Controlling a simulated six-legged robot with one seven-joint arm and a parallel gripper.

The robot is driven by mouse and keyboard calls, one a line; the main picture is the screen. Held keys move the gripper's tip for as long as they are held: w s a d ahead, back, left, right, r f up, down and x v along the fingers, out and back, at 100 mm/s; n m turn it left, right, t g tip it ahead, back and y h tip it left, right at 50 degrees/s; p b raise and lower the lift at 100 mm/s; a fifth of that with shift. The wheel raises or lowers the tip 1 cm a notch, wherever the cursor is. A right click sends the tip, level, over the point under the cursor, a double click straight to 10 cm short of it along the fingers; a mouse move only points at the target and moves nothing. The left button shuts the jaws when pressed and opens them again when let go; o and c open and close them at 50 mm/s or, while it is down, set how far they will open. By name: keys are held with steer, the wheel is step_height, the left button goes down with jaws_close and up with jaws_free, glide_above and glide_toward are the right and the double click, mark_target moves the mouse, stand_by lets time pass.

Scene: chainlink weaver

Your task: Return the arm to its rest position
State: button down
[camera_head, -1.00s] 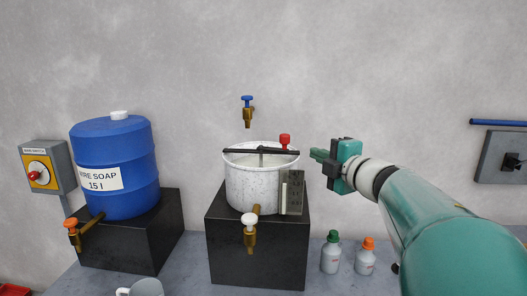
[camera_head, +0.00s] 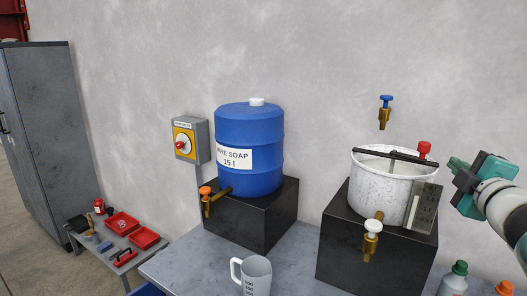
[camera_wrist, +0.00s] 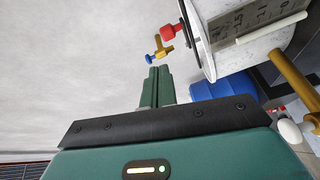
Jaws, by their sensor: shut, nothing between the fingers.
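My gripper (camera_head: 456,166) is at the right of the head view, raised just right of the white speckled pot (camera_head: 372,186) and apart from it. In the wrist view my green fingers (camera_wrist: 157,86) are together with nothing between them. The pot stands on a black block, with a dark bar across its rim, a red knob (camera_head: 424,148) and a grey scale plate (camera_head: 422,207). A brass tap with a white knob (camera_head: 372,228) is at its front. Much of my arm is cut off by the right edge of the head view.
A blue soap drum (camera_head: 249,130) stands on another black block. A wall tap with a blue handle (camera_head: 385,108) is above the pot. A measuring jug (camera_head: 256,274) and two bottles, one green-capped (camera_head: 455,279), stand in front. A low table with red trays (camera_head: 122,222) is at left.

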steer(key=s+a+f+m+g+y, duration=0.1)
steer(key=s+a+f+m+g, duration=0.3)
steer(key=a+f, duration=0.3)
steer(key=s+a+f+m+g+y, duration=0.1)
steer(key=s+a+f+m+g, duration=0.3)
steer(key=a, duration=0.7)
steer(key=s+a+f+m+g+y, duration=0.2)
steer(key=s+a+f+m+g, duration=0.2)
steer(key=s+a+f, duration=0.3)
step_height(320, 180, down, 5)
steer(key=a, duration=0.2)
steer(key=shift+a+m, duration=0.3)
steer(key=shift+a, duration=0.1)
